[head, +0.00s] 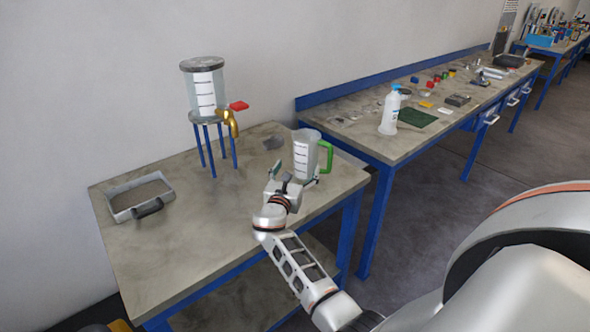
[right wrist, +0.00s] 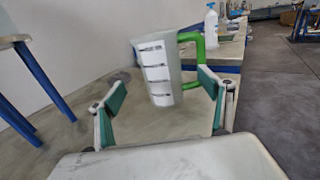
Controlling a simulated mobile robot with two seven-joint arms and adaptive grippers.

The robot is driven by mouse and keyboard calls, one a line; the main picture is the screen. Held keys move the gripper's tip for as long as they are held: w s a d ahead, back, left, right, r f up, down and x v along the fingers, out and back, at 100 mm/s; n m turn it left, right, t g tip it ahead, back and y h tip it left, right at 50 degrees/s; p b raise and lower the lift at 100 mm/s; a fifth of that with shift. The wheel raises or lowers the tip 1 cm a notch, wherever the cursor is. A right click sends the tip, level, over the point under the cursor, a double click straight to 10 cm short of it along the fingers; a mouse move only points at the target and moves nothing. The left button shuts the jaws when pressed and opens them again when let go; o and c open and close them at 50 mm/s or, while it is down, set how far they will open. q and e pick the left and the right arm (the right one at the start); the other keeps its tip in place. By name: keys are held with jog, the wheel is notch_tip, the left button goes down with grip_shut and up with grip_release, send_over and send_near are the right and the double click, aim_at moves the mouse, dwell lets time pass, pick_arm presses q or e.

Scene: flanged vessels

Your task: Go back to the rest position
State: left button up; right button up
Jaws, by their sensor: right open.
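My right gripper (head: 292,177) is over the near table, its fingers spread on the near side of a jug (head: 303,158) with a green handle and a marked white strip. In the right wrist view the jug (right wrist: 158,72) shows ahead, between the open green-padded fingers (right wrist: 162,108). The jug stands upright on the table; I cannot tell whether any finger touches it. My left gripper is out of view.
A clear vessel (head: 205,92) with a brass tap (head: 231,122) and red lever stands on blue legs. A grey tray (head: 128,192) lies at the table's left. A white bottle (head: 389,112) stands on the bench behind. The table's front middle is clear.

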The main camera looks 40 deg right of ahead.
jog(key=shift+s+a, duration=0.15)
jog(key=shift+a, duration=0.05)
dwell(0.3)
